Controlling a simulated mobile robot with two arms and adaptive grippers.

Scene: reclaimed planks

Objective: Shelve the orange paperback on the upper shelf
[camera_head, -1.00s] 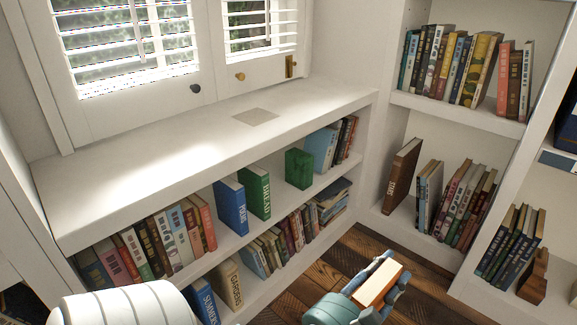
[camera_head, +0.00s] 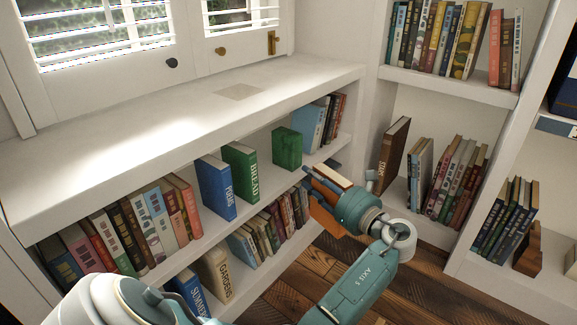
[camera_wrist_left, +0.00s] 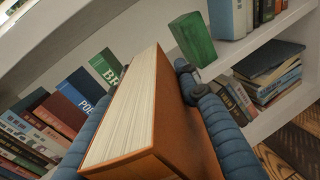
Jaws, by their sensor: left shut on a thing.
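The orange paperback (camera_head: 322,216) is held in my left gripper (camera_head: 325,188), in front of the low bookcase. In the left wrist view the orange paperback (camera_wrist_left: 182,120) stands between the two blue finger pads, its pale page edges facing the camera. The fingers are shut on its sides. The upper shelf (camera_head: 266,182) of the low bookcase is behind and left of the gripper, with a bare stretch between the green BREAD book (camera_head: 241,172) and a green block (camera_head: 287,148). The book appears apart from the shelf. My right gripper is not in view.
A blue POEMS book (camera_head: 216,188) stands left of BREAD. Light blue books (camera_head: 309,128) stand right of the green block. The lower shelf holds a GARDENS book (camera_head: 216,275) and several others. The white bookcase top (camera_head: 150,155) overhangs the upper shelf.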

